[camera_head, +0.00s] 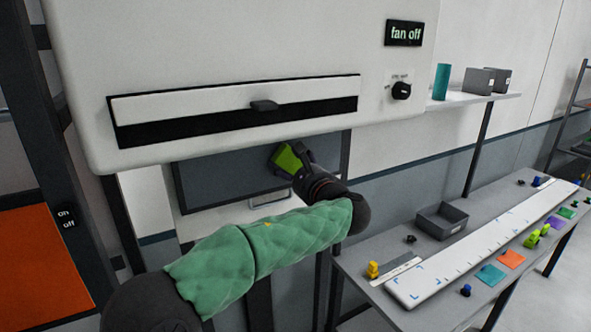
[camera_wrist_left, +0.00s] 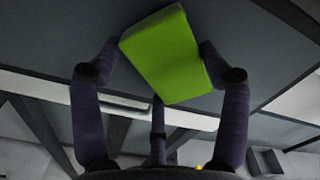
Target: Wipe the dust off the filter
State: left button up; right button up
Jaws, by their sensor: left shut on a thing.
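My left gripper (camera_head: 299,160) is shut on a bright green block (camera_head: 285,159). It holds the block at the dark grey filter panel (camera_head: 228,178) under the white machine, near the panel's right part. In the left wrist view the green block (camera_wrist_left: 165,58) sits between the gripper's dark fingers (camera_wrist_left: 160,70), with the grey panel surface (camera_wrist_left: 60,40) behind it. I cannot tell whether the block touches the panel. No dust can be made out on the panel. My right gripper is not in view.
The white machine (camera_head: 230,50) overhangs the panel, with a slotted drawer front (camera_head: 200,108) and a "fan off" sign (camera_head: 403,33). A grey table (camera_head: 365,265) with a long white board (camera_head: 480,245), a grey bin (camera_head: 441,221) and small items stands at the right.

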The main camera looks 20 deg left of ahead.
pick_arm(q)
jog(key=shift+s+a+b, duration=1.1)
jog(key=shift+s+a, duration=0.2)
jog(key=shift+s, duration=0.2)
jog(key=shift+s+a+b, duration=1.05)
jog(key=shift+s+a, duration=0.25)
jog(key=shift+s, duration=0.15)
jog(key=shift+s+a+b, duration=1)
jog(key=shift+s+a, duration=0.6)
jog(key=shift+s, duration=0.25)
jog(key=shift+d, duration=0.1)
send_near(237, 172)
jog(key=shift+w+a+b, duration=0.25)
jog(key=shift+b, duration=0.05)
jog(key=shift+v, duration=1.5)
